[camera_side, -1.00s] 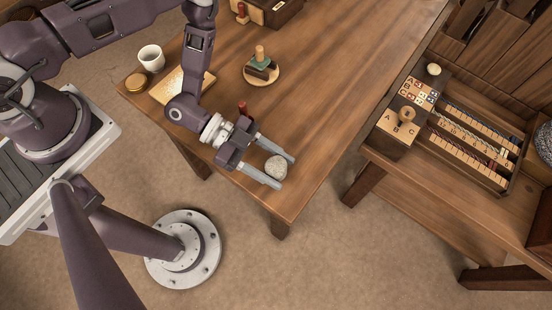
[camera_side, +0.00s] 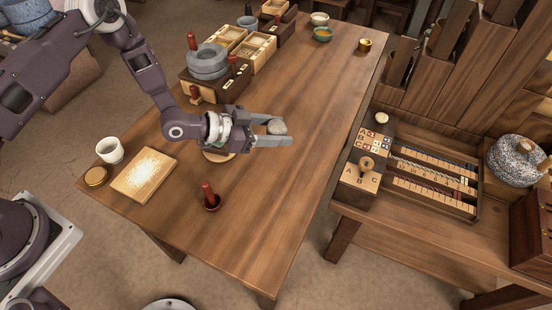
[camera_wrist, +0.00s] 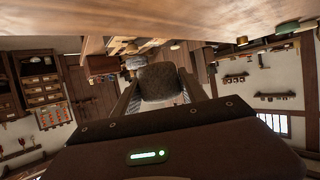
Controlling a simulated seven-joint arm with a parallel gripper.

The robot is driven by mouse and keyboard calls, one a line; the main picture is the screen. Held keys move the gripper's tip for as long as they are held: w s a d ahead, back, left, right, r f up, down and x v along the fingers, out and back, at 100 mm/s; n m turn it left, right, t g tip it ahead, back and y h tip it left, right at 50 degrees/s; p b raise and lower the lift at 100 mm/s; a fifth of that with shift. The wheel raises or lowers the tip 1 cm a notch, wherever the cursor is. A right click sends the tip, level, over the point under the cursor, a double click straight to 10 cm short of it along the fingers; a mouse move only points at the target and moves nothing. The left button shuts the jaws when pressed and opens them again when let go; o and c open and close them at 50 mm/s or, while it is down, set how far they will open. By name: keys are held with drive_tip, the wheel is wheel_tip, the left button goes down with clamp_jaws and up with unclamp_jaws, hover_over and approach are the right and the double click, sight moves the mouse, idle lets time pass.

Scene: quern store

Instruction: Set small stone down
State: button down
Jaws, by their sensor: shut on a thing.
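The small stone (camera_side: 277,127) is grey and rounded. My gripper (camera_side: 283,133) is shut on it, with a finger on either side, and points to the right in the side view. The stone appears to be above the middle of the long wooden table (camera_side: 290,190); its exact height is hard to tell. In the wrist view the stone (camera_wrist: 160,82) shows dark between the two fingers. The gripper hides most of a round wooden board (camera_side: 218,156) under it.
A red-handled piece (camera_side: 210,198) stands near the table's front. A cup (camera_side: 110,150) and a pale dusted board (camera_side: 144,175) are at left. Stacked grey stone rings (camera_side: 208,62) and wooden boxes (camera_side: 256,50) stand behind. The table right of the gripper is clear.

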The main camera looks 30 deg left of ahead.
sight(276, 159)
drive_tip(key=f, duration=0.6)
drive_tip(key=w+f, duration=0.1)
drive_tip(key=f, duration=0.2)
drive_tip(key=shift+w+a+f, duration=0.1)
drive_tip(key=shift+a+f, duration=0.15)
drive_tip(key=shift+f, duration=0.05)
drive_tip(key=shift+f, duration=0.15)
drive_tip(key=c, duration=0.6)
unclamp_jaws()
drive_tip(key=shift+r, duration=0.2)
drive_tip(key=v, duration=1.2)
drive_tip(key=shift+d, duration=0.15)
